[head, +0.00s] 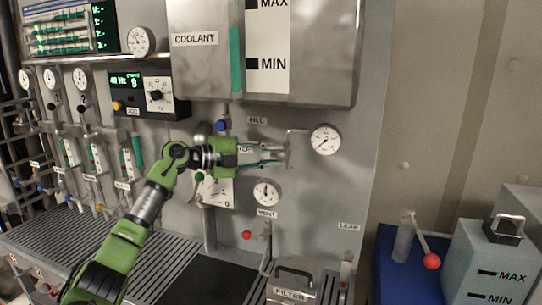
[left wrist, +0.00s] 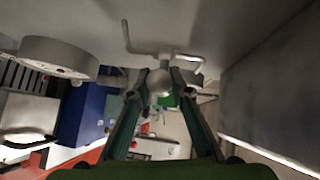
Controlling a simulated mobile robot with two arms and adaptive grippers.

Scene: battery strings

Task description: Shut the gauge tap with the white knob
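The tap's white knob (left wrist: 160,84) shows in the left wrist view as a pale ball between my left fingertips, with a small gap on each side. A thin pipe (left wrist: 150,52) runs on the wall behind it. In the head view the round gauge (head: 325,139) sits on the wall just right of my left gripper (head: 277,154). That gripper is open, its two fingers reaching right towards the pipe (head: 296,133) beside the gauge. The fingers largely hide the knob there. The gauge also shows edge-on in the left wrist view (left wrist: 58,56). My right gripper is in neither view.
The coolant tank (head: 208,70) hangs above my left gripper. A lower gauge (head: 267,192) and a red-knobbed lever (head: 247,235) are below. A blue knob (head: 222,126) is close to my wrist. A blue box (head: 400,270) stands at lower right.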

